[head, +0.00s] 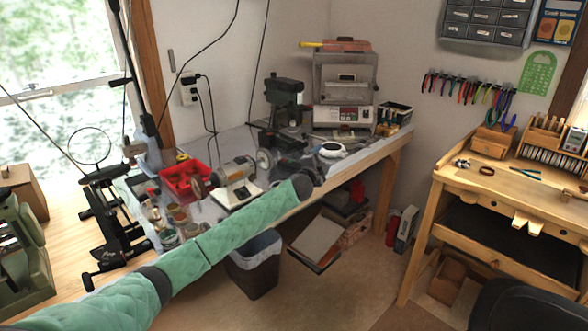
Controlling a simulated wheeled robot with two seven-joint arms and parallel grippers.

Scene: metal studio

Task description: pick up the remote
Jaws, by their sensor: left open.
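I cannot make out a remote in the head view; it may be hidden or too small to tell. My left arm, in a green quilted sleeve, reaches in from the lower left across the front of the workbench (355,158). My left gripper (303,186) shows as a small dark shape at the arm's end, in front of the bench edge. It is open, and I see nothing held in it. Its fingers are hard to make out. My right gripper is not in view.
The workbench carries a red bin (188,181), a grinder (236,184), a drill press (284,105) and a kiln-like machine (345,88). A waste bin (254,264) stands below. A wooden jeweller's desk (470,187) stands at right. Some floor between them is clear.

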